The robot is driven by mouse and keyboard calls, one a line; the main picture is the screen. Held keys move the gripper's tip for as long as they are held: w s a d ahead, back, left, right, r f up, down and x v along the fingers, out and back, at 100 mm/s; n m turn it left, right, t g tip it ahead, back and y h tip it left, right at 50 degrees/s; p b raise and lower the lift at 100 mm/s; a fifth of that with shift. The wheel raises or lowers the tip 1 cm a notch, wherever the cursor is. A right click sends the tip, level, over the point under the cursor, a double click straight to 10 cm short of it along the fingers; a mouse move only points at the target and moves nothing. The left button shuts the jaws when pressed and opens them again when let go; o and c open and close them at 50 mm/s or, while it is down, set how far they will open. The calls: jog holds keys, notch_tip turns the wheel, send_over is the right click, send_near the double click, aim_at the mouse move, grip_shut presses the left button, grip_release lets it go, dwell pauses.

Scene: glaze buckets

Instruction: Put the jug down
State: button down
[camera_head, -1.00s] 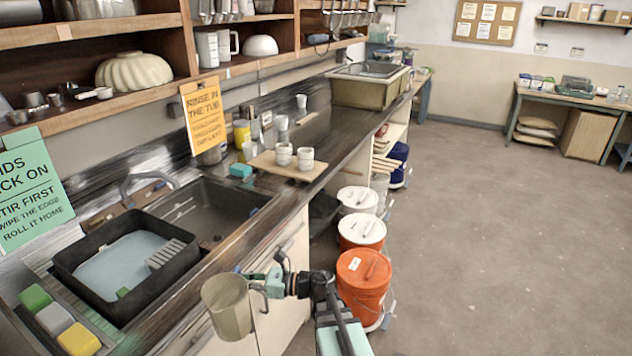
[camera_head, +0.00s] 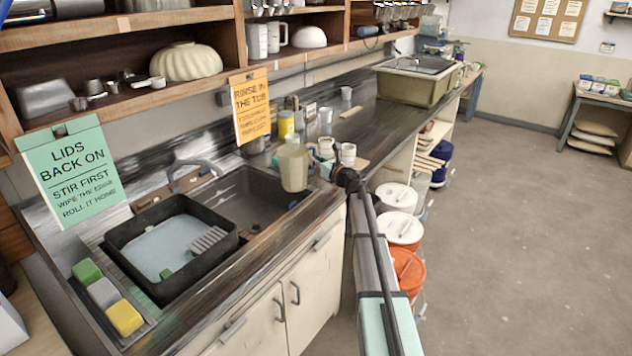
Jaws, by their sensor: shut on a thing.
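The jug (camera_head: 293,169) is a translucent beige, upright vessel. It appears in front of the right end of the sink basin and the counter beyond; I cannot tell whether its base touches anything. My gripper (camera_head: 313,167) is at the jug's right side and is shut on it. The handle and fingertips are small and mostly hidden. My arm reaches up from the lower right and covers part of the counter edge.
The dark sink (camera_head: 252,203) has a black tub (camera_head: 135,250) of pale water at its left. White cups (camera_head: 348,154) and bottles stand close behind the gripper. Lidded buckets (camera_head: 404,232) stand on the floor at right. The far counter (camera_head: 375,125) has bare room.

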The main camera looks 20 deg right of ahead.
jog(key=w+d+r+m+h, duration=0.6)
jog(key=w+d+r+h, duration=0.35)
jog(key=w+d, duration=0.35)
jog(key=shift+y, duration=0.25)
jog(key=f+b, duration=0.2)
jog(key=f, duration=0.4)
jog(key=d+f+b, duration=0.1)
jog(key=f, duration=0.6)
jog(key=f+b, duration=0.2)
jog(key=f, duration=0.4)
jog(key=shift+s+d+f+b, duration=0.25)
jog(key=shift+s+f+b, duration=0.05)
jog(key=shift+s+b, duration=0.05)
jog(key=shift+f+b, duration=0.45)
jog(key=shift+b, duration=0.15)
jog(key=c, duration=1.2)
grip_release()
jog(key=shift+r, duration=0.15)
